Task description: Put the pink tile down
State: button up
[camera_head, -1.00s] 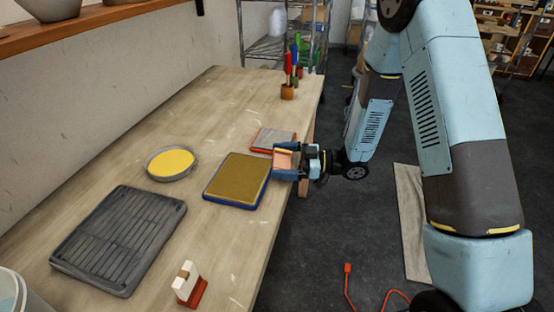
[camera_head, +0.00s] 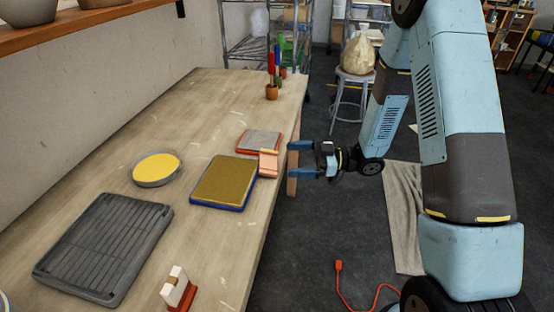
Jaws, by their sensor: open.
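The pink tile (camera_head: 269,163) is at the right edge of the table, beside the blue-rimmed tray and close to the red-rimmed tray. It looks slightly tilted; whether it touches either tray I cannot tell. My gripper (camera_head: 292,160) is open and empty, just to the right of the tile and past the table's edge. Its two blue fingers point left toward the tile, with a gap between them and it.
The blue-rimmed tray (camera_head: 224,182) with a brown surface and the red-rimmed tray (camera_head: 258,141) lie near the tile. A round yellow dish (camera_head: 156,169), a dark ribbed rack (camera_head: 104,246) and a small red-based holder (camera_head: 178,291) stand on the table (camera_head: 215,255). A red cable (camera_head: 340,280) lies on the floor.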

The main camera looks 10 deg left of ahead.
jog(key=shift+w+d, duration=0.2)
jog(key=shift+d, duration=1.15)
jog(key=shift+w+d, duration=0.15)
jog(key=shift+d, duration=1.2)
